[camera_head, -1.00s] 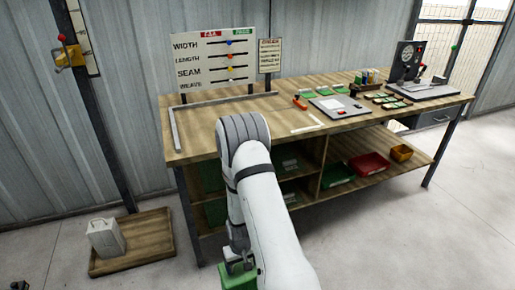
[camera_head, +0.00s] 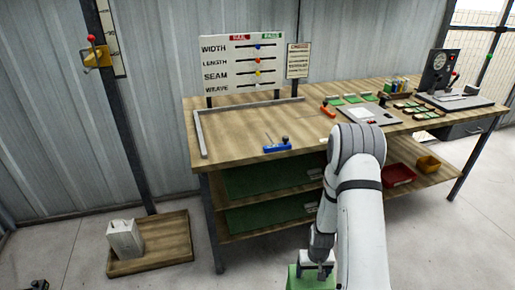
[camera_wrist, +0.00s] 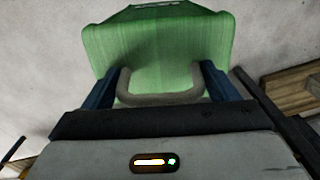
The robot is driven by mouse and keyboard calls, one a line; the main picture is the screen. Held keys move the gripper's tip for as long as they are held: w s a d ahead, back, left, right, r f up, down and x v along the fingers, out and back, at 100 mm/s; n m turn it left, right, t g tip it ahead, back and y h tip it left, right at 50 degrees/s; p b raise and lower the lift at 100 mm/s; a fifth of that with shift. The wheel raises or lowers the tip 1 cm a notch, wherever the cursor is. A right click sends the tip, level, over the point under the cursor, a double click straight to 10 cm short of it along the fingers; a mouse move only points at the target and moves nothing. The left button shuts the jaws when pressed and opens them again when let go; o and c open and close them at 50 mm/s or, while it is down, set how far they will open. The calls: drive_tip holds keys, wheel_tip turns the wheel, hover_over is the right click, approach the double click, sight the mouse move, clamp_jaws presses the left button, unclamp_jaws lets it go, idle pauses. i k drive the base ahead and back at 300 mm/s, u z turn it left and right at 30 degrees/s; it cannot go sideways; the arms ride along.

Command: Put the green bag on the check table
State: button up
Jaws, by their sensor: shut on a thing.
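The green bag (camera_wrist: 160,45) hangs from my gripper (camera_wrist: 157,88), which is shut on its pale handle in the wrist view. In the head view the green bag (camera_head: 308,279) shows only partly at the bottom edge, below my gripper (camera_head: 318,262). The wooden check table (camera_head: 240,125) stands ahead, with a board marked width, length, seam and weave (camera_head: 244,63) at its back. The bag is in front of the table and lower than its top. My arm hides part of the table's front edge.
A blue tool (camera_head: 278,147) lies on the tabletop near the front. A grey metal rail (camera_head: 200,133) edges the left part. A flat grey device (camera_head: 366,114) and green samples fill the right. A white bag (camera_head: 125,238) stands on a wooden tray (camera_head: 150,262) on the floor.

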sight(266, 129)
drive_tip(key=z, duration=0.35)
drive_tip(key=i, duration=1.05)
drive_tip(key=u, duration=0.35)
